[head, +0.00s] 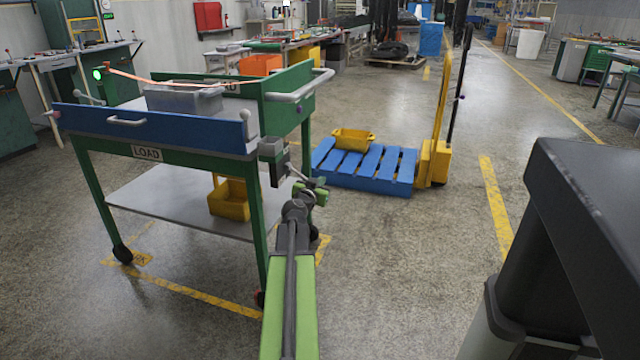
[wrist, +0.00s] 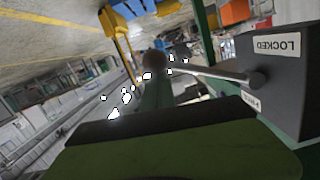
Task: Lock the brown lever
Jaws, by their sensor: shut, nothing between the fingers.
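A dark grey lock box (head: 272,160) sits on the right front corner of the green cart. In the wrist view, the box (wrist: 280,85) bears a LOCKED label (wrist: 276,46) and a second, partly hidden label (wrist: 251,99). The brown lever (wrist: 205,70) is a grey rod with a dark brown ball knob (wrist: 153,59). It sticks out leftward from the box, toward my gripper. My green gripper (head: 318,186) is shut and empty, close to the right of the box. In the wrist view, its fingers (wrist: 155,88) lie just below the knob; I cannot tell whether they touch it.
A blue pallet (head: 365,170) with a yellow pallet jack (head: 433,160) stands behind. A dark object fills the right foreground.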

